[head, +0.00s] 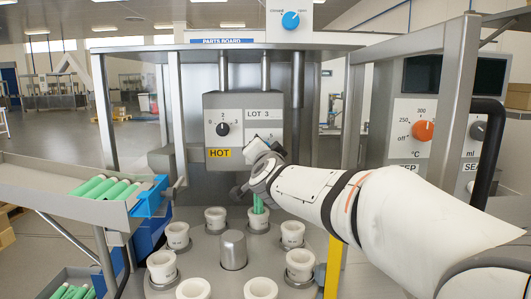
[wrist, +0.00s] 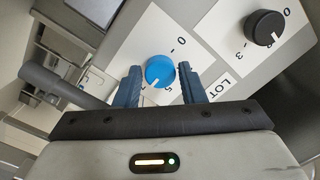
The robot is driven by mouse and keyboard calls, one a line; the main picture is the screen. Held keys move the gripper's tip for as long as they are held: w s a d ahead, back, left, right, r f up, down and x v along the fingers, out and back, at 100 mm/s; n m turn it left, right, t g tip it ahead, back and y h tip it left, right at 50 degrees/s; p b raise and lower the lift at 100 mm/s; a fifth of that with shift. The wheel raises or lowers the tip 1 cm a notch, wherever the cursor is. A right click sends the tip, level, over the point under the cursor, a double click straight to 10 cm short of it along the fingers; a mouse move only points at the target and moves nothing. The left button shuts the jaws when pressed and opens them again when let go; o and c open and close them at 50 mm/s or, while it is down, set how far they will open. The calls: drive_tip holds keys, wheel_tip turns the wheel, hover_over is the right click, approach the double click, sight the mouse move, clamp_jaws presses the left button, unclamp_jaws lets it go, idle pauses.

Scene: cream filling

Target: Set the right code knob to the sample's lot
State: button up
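The grey code box (head: 243,103) carries a "LOT 3" label and a black knob (head: 222,129) on a white dial at its left. The black knob also shows at upper right in the wrist view (wrist: 265,27). A blue knob (wrist: 160,70) on its own white dial sits between my gripper's fingertips (wrist: 161,82) in the wrist view. Gaps show on both sides of the knob, so the fingers are open around it and not clamped. The knob's white mark points towards the lower left there. In the head view my gripper (head: 258,155) covers this right-hand dial.
Several white cups (head: 215,217) stand on the round table below, around a grey post (head: 233,249). Green tubes (head: 100,187) lie on a sloped rack at left. Another blue knob (head: 290,20) is at the top. An orange knob (head: 422,130) is on the right panel.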

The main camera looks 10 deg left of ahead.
drive_tip(key=o, duration=0.3)
drive_tip(key=v, duration=0.8)
drive_tip(key=shift+w, duration=0.1)
